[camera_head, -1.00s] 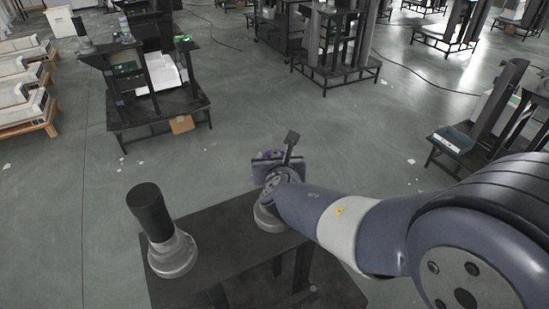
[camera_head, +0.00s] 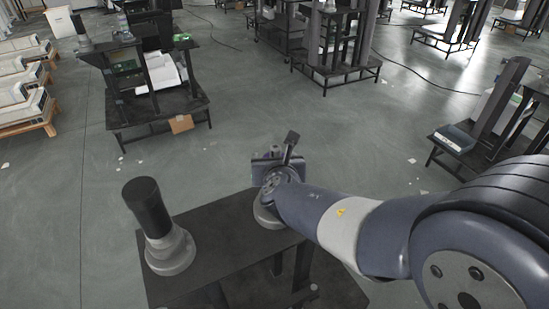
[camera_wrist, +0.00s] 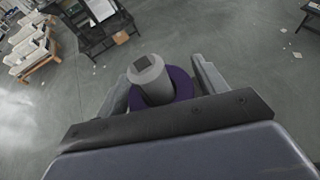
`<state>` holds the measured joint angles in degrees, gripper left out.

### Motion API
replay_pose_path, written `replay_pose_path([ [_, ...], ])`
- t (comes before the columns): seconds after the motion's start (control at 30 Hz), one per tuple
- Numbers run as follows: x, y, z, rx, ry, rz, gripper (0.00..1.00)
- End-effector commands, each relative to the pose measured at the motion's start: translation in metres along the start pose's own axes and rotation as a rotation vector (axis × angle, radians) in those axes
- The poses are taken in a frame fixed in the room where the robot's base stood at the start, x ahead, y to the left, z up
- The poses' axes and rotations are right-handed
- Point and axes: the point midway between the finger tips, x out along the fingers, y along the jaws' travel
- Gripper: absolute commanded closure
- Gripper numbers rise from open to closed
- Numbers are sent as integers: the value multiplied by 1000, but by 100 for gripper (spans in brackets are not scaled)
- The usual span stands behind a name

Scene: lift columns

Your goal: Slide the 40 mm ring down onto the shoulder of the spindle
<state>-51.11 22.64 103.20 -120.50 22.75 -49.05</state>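The purple ring (camera_wrist: 181,86) is around the grey spindle (camera_wrist: 151,78) in the wrist view. The spindle has a dark square on its top end. My gripper (camera_wrist: 162,88) has one finger on each side of the ring and looks shut on it. The ring's near side and its height over the shoulder are hidden. In the head view my gripper (camera_head: 279,158) is above the right part of a dark table (camera_head: 225,235), over a round grey base (camera_head: 266,214). My arm covers most of the spindle there.
A black cylinder (camera_head: 147,206) on a stepped grey base (camera_head: 171,251) stands at the table's left. Beyond the table the floor is open. A black workstation (camera_head: 155,110) stands behind at left, and another dark stand (camera_head: 455,138) at right.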

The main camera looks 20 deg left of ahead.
Motion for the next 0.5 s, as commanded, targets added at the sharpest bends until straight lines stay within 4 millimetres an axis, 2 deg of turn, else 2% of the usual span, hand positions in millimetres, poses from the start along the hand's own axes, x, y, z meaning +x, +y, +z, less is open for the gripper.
replay_pose_path([
  [0.1,0,0,0,0,1,0,23],
  [0.37,-1,0,-1,0,2,0,23],
  [0.5,-11,0,0,1,1,1,23],
])
